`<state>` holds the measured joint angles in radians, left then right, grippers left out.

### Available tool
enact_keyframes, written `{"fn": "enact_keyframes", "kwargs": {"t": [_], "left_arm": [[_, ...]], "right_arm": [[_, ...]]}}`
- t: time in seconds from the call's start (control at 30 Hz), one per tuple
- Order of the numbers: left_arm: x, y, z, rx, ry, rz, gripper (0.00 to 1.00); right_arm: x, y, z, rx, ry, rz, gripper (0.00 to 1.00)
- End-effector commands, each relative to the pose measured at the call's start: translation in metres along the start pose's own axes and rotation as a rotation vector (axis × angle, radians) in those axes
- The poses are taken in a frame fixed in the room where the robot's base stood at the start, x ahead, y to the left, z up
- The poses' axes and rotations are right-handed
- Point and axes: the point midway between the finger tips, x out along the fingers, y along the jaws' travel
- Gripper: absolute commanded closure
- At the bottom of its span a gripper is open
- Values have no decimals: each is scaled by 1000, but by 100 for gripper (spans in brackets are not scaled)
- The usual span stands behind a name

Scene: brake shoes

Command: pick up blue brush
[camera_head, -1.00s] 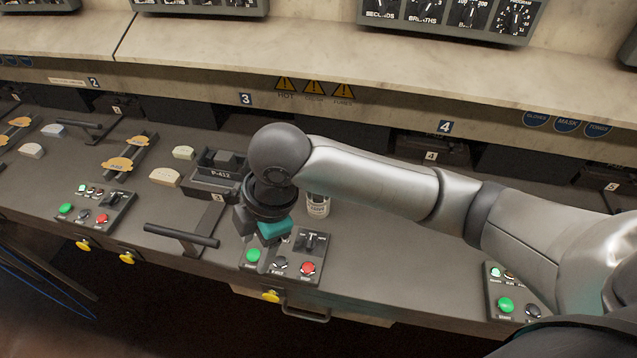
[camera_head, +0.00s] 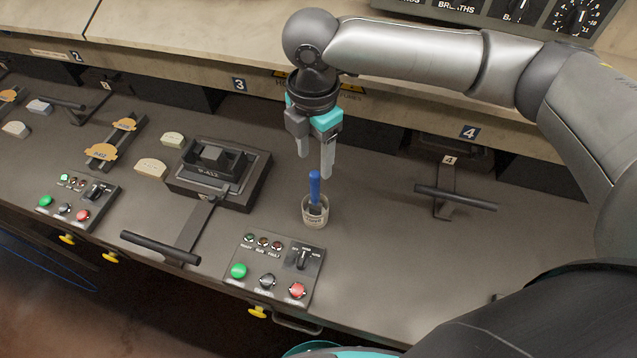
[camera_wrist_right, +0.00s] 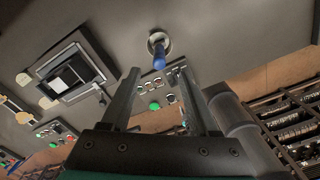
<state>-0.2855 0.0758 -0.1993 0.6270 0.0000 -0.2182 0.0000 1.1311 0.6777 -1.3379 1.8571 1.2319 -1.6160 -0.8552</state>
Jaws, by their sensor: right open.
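The blue brush (camera_head: 315,187) stands upright in a small pale labelled cup (camera_head: 314,218) on the dark bench, with only its handle and a dark lower part showing above the rim. My right gripper (camera_head: 316,167) is open and empty, pointing down just above the brush handle, with its fingers close to the handle's top. In the right wrist view the brush (camera_wrist_right: 159,57) and cup (camera_wrist_right: 158,38) lie beyond the open fingers (camera_wrist_right: 160,78), near the gap between them. My left gripper is not in view.
A control box (camera_head: 275,268) with green, black and red buttons stands in front of the cup. A black press block (camera_head: 218,172) with a lever handle (camera_head: 160,248) is to the left. Another lever handle (camera_head: 456,198) is to the right. Bench between is clear.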

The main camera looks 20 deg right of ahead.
Motion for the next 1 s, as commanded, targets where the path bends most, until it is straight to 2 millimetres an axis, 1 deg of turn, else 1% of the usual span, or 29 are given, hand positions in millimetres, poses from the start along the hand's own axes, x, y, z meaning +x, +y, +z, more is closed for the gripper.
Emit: {"fn": "enact_keyframes", "kwargs": {"t": [0.03,0.1,0.23,0.33,0.57,0.63,0.83,0.9,1.0], "left_arm": [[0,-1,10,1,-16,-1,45],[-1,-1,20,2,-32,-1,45],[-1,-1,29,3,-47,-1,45],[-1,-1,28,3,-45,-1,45],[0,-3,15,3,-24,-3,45],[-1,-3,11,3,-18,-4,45],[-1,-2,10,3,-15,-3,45],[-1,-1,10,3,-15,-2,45],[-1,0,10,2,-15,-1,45]], "right_arm": [[13,-2,0,0,0,-6,39],[28,-1,0,1,0,-5,39],[55,-1,0,1,0,-3,39],[70,0,0,0,0,-2,39],[85,0,0,0,0,-1,39],[93,1,2,1,0,-2,39],[121,3,4,1,-1,-2,39],[128,3,4,0,0,-2,39],[133,3,4,-1,0,0,39]]}}
